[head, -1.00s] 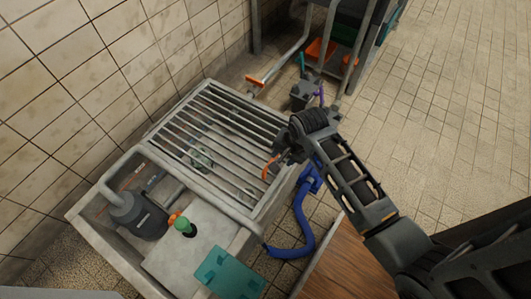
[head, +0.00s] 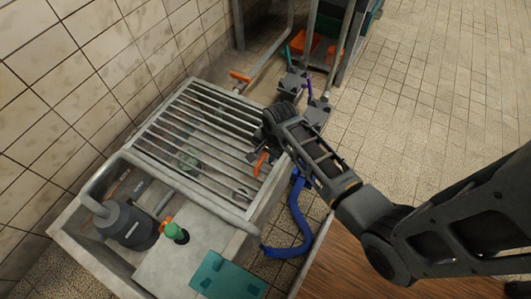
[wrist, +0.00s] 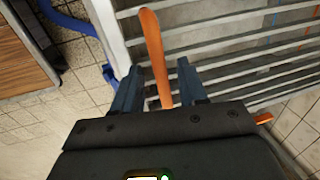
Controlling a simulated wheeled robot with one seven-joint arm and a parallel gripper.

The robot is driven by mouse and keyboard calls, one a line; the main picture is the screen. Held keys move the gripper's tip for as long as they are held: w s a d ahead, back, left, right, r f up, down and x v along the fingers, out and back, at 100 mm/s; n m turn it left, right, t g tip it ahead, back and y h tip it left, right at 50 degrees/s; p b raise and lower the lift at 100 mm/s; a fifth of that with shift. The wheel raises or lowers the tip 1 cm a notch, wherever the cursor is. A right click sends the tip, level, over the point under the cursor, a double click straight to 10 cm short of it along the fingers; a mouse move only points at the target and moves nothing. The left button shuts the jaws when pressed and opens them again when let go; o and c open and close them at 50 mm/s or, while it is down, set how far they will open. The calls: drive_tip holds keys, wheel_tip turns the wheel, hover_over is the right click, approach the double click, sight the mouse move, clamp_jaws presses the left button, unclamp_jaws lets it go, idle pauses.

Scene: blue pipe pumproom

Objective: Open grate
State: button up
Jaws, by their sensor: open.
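The grate (head: 190,127) is a pale metal frame with parallel bars, lying over the far part of a concrete basin. It looks closed. An orange handle (head: 261,164) stands at its right side. In the wrist view the handle (wrist: 151,42) is a long upright orange strip beside the frame and bars of the grate (wrist: 230,45). My gripper (head: 256,150) is at the grate's right edge, by the handle. In the wrist view my gripper (wrist: 158,80) is open, with the handle between its two fingers. Gaps show on both sides, and I see no grip on it.
A dark pump (head: 128,226) with a thick pipe stands in the basin at left. A green knob (head: 176,231) and a teal plate (head: 228,275) are in front. A blue hose (head: 299,215) runs right of the basin. Tiled floor (head: 440,90) is open at right.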

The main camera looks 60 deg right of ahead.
clamp_jaws()
idle(0.3)
idle(0.4)
